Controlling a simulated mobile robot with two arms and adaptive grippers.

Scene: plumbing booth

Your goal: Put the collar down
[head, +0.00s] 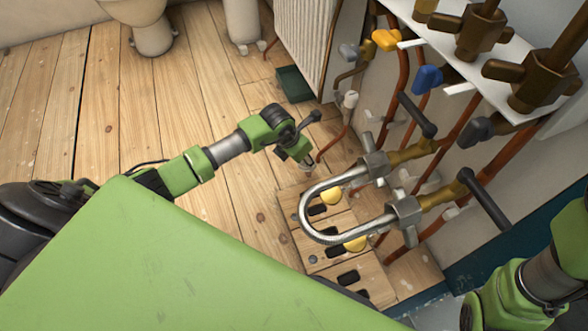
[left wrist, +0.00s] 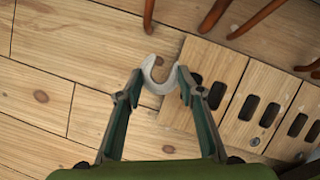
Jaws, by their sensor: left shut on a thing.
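The collar (left wrist: 158,88) is a pale grey open ring, seen between my left fingertips in the left wrist view. My left gripper (left wrist: 158,78) is shut on it, with a fingertip at each side. Wooden floorboards and the edge of a slotted wooden board show beneath and beside the collar; I cannot tell its exact height. In the head view my left gripper (head: 307,163) points down beside the far end of the board, and the collar is too small to make out clearly. My right arm enters at the lower right, but its gripper is out of frame.
The slotted wooden board (head: 372,277) carries yellow round pieces (head: 331,195). A braided hose (head: 310,207) loops over it from two valves. Copper pipes and valve handles crowd the right. A dark green tray (head: 293,84) lies by the radiator (head: 301,42). The floor at left (head: 170,95) is clear.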

